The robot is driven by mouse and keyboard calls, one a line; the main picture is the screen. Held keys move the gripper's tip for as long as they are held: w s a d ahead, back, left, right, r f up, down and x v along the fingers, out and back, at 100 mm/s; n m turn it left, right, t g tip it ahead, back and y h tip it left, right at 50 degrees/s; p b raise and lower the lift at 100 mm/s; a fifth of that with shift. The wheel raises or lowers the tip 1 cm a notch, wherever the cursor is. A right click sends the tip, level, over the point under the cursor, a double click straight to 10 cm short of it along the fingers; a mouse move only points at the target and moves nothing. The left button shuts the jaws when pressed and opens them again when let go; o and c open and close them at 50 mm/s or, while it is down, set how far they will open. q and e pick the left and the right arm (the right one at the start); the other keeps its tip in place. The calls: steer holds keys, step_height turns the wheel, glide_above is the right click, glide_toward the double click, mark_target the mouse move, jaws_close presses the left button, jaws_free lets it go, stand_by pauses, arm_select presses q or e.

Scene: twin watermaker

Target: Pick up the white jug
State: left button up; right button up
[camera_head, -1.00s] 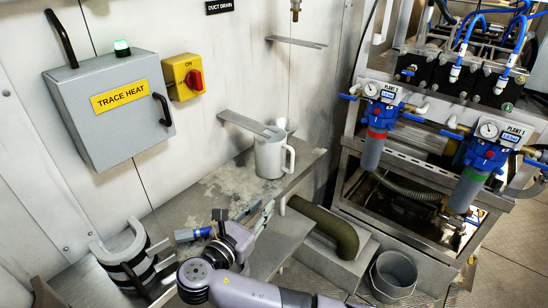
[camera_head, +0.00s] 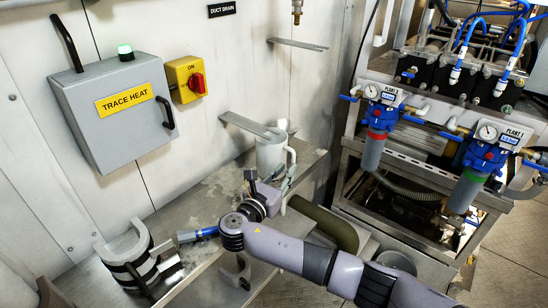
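The white jug (camera_head: 269,154) stands upright on the metal bench (camera_head: 215,193) against the wall, under a small metal shelf. Its handle is on the right side. My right gripper (camera_head: 284,178) is at the jug's lower right, close to the handle, and overlaps the jug's lower part in this view. I cannot tell whether its fingers touch the handle or how far apart they are. My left gripper is not in view.
A green-grey hose (camera_head: 325,226) and a bucket (camera_head: 397,263) are at right.

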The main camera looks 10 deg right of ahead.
steer(key=x, duration=0.4)
steer(key=shift+w+d+p, duration=0.2)
steer(key=shift+d+p, duration=0.1)
steer(key=shift+d, duration=0.1)
steer(key=shift+c, duration=0.5)
jaws_close()
